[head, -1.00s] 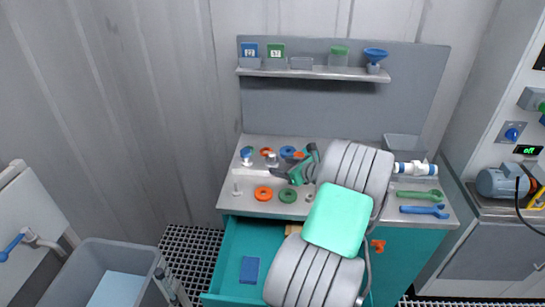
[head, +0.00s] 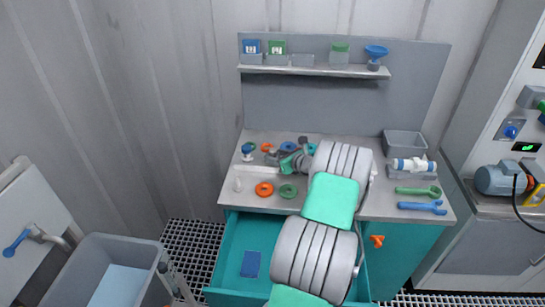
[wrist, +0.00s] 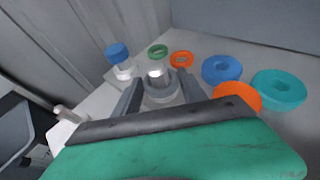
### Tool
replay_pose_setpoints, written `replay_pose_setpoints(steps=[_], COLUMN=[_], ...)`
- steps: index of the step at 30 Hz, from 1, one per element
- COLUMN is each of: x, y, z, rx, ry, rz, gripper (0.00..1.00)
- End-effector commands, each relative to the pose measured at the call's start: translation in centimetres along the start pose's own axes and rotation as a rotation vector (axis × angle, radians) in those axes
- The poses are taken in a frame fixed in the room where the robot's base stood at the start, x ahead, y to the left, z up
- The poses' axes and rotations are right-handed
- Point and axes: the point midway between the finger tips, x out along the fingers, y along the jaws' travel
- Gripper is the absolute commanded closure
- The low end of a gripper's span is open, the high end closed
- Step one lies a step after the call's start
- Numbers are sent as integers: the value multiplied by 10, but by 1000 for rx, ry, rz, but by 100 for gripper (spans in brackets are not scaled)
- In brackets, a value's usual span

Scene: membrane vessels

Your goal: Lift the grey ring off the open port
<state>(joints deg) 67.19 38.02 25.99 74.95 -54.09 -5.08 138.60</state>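The grey ring (wrist: 161,94) lies low around the open port (wrist: 157,71), a short pale metal stub, in the wrist view. My gripper (wrist: 160,82) has its two dark fingers apart, one on each side of the ring. Whether they press on it is not clear. In the head view my gripper (head: 280,160) is low over the back left of the worktop, and its fingers and my arm largely hide the ring and port.
A blue-capped port (wrist: 118,55) stands left of the open one. Loose green (wrist: 158,50), orange (wrist: 237,94), blue (wrist: 222,68) and teal (wrist: 278,89) rings lie around. Wrenches (head: 420,207) are at the right of the worktop. The teal drawer (head: 228,265) below is open.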

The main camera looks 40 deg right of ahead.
Motion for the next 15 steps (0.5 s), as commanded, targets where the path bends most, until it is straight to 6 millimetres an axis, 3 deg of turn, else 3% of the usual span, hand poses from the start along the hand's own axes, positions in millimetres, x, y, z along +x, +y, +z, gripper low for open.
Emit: replay_pose_setpoints(steps=[12, 15], x=[0, 0], y=[0, 0], z=[0, 0], rx=[-1, -1], ry=[0, 0], rz=[0, 0], gripper=[89, 89])
